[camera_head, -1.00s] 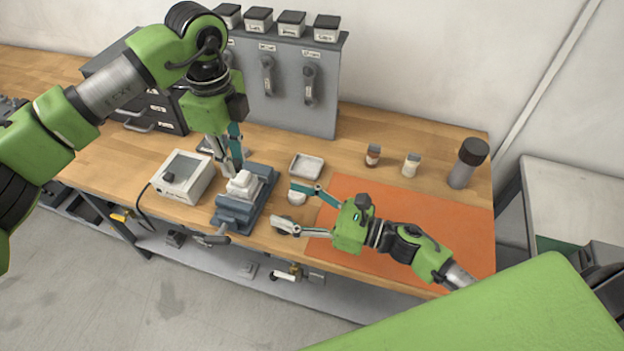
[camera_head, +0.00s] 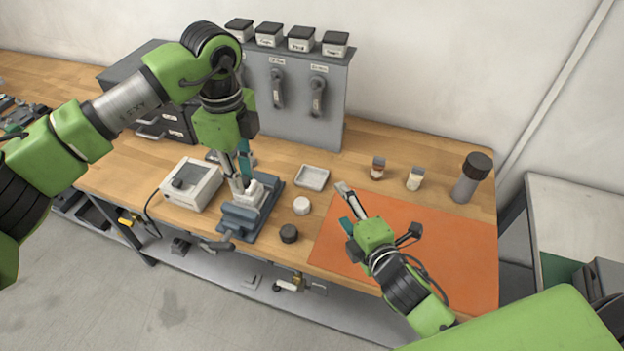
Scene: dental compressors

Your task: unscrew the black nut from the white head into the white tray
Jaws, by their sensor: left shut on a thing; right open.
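The white head (camera_head: 253,199) is a pale stepped block held in the blue-grey vise (camera_head: 240,217) on the bench. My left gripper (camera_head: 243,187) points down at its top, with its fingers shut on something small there. I cannot make out the black nut between the fingers, as they hide that spot. My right gripper (camera_head: 347,207) is open and empty at the left edge of the orange mat (camera_head: 430,245).
A white round cap (camera_head: 301,206) and a dark knurled cap (camera_head: 289,233) stand right of the vise. A white box (camera_head: 191,184) with a cable is left of it. Two small bottles (camera_head: 378,168) and a dark-topped cylinder (camera_head: 471,177) stand at the back right.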

